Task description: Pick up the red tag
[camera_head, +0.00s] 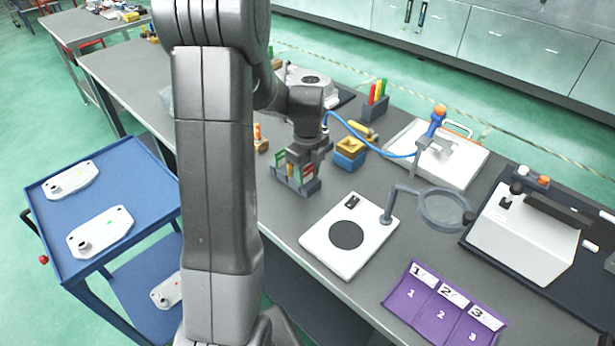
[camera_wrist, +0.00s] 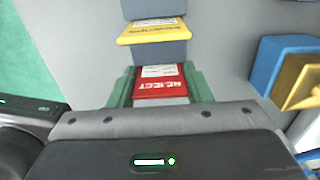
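The red tag (camera_wrist: 160,86) has a white label and the word REJECT. In the wrist view it lies just ahead of my gripper's body, at a grey stepped rack (camera_wrist: 160,51). My gripper (camera_wrist: 160,88) has a green strip on each side of the tag, which look like its fingers. They lie close along the tag's edges; whether they press on it I cannot tell. In the head view my gripper (camera_head: 297,171) points down at the small tag rack (camera_head: 312,187), and it partly hides the tags there.
A yellow tag (camera_wrist: 152,31) sits in the rack beyond the red one. A blue and yellow box (camera_head: 349,153) stands right of the rack. A white plate with a black disc (camera_head: 318,250) lies nearer. A purple numbered mat (camera_head: 411,293) is at the front right.

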